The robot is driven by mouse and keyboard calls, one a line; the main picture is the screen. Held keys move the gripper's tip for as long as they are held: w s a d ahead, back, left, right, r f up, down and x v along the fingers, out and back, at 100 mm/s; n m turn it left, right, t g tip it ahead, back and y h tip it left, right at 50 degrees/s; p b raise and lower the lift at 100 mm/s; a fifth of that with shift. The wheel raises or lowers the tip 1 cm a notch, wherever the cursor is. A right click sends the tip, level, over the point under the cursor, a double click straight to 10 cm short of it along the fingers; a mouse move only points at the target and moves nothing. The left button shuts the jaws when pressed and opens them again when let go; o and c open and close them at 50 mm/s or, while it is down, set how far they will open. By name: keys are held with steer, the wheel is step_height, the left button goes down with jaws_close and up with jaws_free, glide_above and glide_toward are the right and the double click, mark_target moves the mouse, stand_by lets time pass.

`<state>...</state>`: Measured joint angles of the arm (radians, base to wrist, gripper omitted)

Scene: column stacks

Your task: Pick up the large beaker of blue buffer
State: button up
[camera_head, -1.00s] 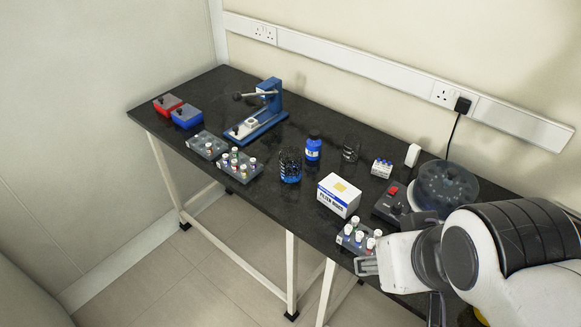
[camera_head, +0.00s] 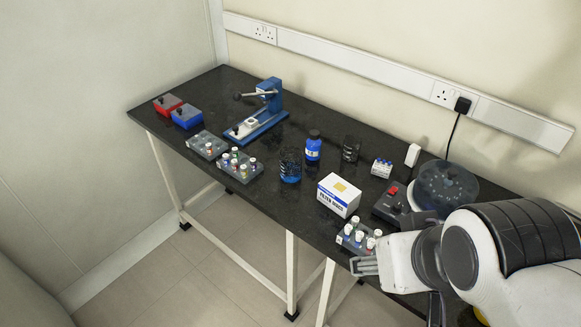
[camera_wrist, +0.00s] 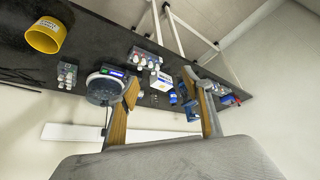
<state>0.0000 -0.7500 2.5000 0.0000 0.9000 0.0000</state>
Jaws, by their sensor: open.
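The large beaker of blue buffer (camera_head: 290,166) stands upright on the black bench in the head view, a clear glass with blue liquid low in it. It is left of the blue bottle and the white box. My gripper (camera_head: 366,266) is at the bench's front edge, right of and nearer than the beaker, well apart from it. In the wrist view my gripper (camera_wrist: 159,78) has its two fingers wide apart with nothing held between them. I cannot clearly make out the beaker among the small things there.
A white filter box (camera_head: 339,195) and a rack of tubes (camera_head: 358,238) lie between gripper and beaker. A blue bottle (camera_head: 313,146) and an empty dark beaker (camera_head: 351,149) stand behind. A tube rack (camera_head: 240,166) is to the left.

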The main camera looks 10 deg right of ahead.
steer(key=shift+w, duration=0.1)
steer(key=n+t+y, duration=0.3)
steer(key=n+t, duration=0.1)
steer(key=t, duration=0.2)
glide_above(297, 166)
steer(key=d, duration=0.3)
step_height(297, 166, down, 14)
steer(key=r, duration=0.1)
steer(key=a+f, duration=0.1)
steer(key=f, duration=0.1)
steer(key=w+a+f+y, duration=0.1)
steer(key=f, duration=0.2)
steer(key=a+f+y, duration=0.1)
steer(key=f, duration=0.1)
steer(key=shift+w+a+f+n+t, duration=0.3)
steer(key=shift+w+a+n+t, duration=0.1)
steer(key=f, duration=0.3)
steer(key=shift+s+d+f, duration=0.1)
steer(key=shift+s+f, duration=0.2)
steer(key=shift+s, duration=0.1)
steer(key=shift+s+f, duration=0.1)
steer(key=shift+f, duration=0.4)
